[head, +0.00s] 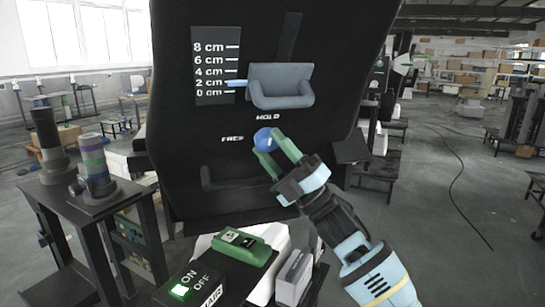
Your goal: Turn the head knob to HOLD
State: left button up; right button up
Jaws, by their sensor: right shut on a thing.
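The blue head knob (264,137) sits on the front of a tall black panel (185,130). The word HOLD (268,117) is printed above the knob and FREE (232,139) to its left. My right gripper (269,145) reaches up from the lower right, its green fingers shut on the knob. The fingers cover part of the knob, and I cannot tell which way it points. Above it is a grey head support (281,92), with a light blue pointer (236,83) near 2 cm on the scale (211,68). My left gripper is out of view.
A dark table (65,190) at left bears two cylindrical columns. Open floor (450,200) lies to the right.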

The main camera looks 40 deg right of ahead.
jog(key=shift+r+m, duration=0.1)
jog(key=shift+m, duration=0.2)
dwell(0.4)
jog(key=o, duration=1)
jog(key=shift+s+d+f+b, duration=0.1)
jog(key=shift+s+f+b, duration=0.15)
jog(key=shift+f, duration=0.25)
jog(key=b+v, duration=0.1)
jog(key=v, duration=0.5)
jog(key=shift+s+d+f, duration=0.15)
jog(key=shift+s+f, duration=0.05)
jog(key=shift+f, duration=0.1)
